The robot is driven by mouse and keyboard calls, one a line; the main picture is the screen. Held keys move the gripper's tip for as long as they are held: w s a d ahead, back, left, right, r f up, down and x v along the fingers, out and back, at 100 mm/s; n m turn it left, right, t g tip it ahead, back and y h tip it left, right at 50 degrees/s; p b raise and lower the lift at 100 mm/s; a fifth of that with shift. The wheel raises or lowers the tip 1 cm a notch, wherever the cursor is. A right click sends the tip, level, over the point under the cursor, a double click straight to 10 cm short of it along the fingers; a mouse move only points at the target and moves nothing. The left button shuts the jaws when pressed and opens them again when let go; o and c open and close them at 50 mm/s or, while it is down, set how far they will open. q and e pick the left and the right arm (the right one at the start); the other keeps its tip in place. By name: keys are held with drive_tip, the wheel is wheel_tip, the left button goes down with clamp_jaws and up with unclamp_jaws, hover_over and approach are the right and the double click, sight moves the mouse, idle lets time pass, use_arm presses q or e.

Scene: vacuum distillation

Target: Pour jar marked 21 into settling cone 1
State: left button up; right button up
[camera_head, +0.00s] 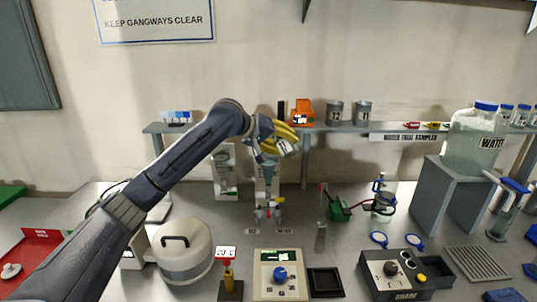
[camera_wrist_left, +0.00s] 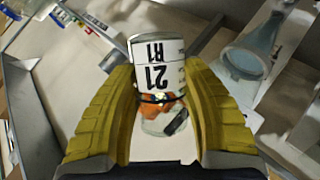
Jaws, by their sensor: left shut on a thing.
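My left gripper (camera_head: 283,140) has yellow fingers and is shut on a small jar (camera_head: 286,147) with a white label. In the left wrist view the jar (camera_wrist_left: 158,62) sits between the two fingers, and its label reads 21 R1, upside down in that view. The jar looks tilted, above the bench. A clear glass cone (camera_wrist_left: 257,48) shows at the upper right of the wrist view, apart from the jar. In the head view, glassware with a red-marked tap (camera_head: 268,212) stands just below the gripper. My right gripper is not in view.
A shelf behind carries two grey cans (camera_head: 335,111) and an orange device (camera_head: 302,112). A white pot (camera_head: 183,252) and a box with a blue knob (camera_head: 280,276) stand in front. A water container (camera_head: 473,140) is on a grey stand at right.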

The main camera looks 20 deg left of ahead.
sight(293, 146)
use_arm(q)
drive_tip(key=shift+f+m+y, duration=0.25)
drive_tip(key=shift+m+y, duration=0.05)
drive_tip(key=shift+r+m+t+y, duration=0.3)
drive_tip(key=shift+t, duration=0.1)
drive_tip(key=s+d+f+m+t+y+b, duration=0.2)
drive_tip(key=d+f+m+t+y, duration=0.1)
drive_tip(key=f, duration=0.5)
drive_tip(key=shift+d+f+m, duration=0.15)
drive_tip(key=shift+f+m, duration=0.15)
drive_tip(key=shift+m, duration=0.4)
drive_tip(key=shift+s+r, duration=0.1)
drive_tip(key=shift+r, duration=4.4)
drive_tip(key=s+d+r, duration=0.1)
drive_tip(key=s+d, duration=0.1)
drive_tip(key=s, duration=0.5)
drive_tip(key=s+d+r, duration=0.1)
drive_tip(key=s+d, duration=0.1)
drive_tip(key=s, duration=0.6)
drive_tip(key=shift+s+d, duration=0.2)
drive_tip(key=shift+d, duration=0.15)
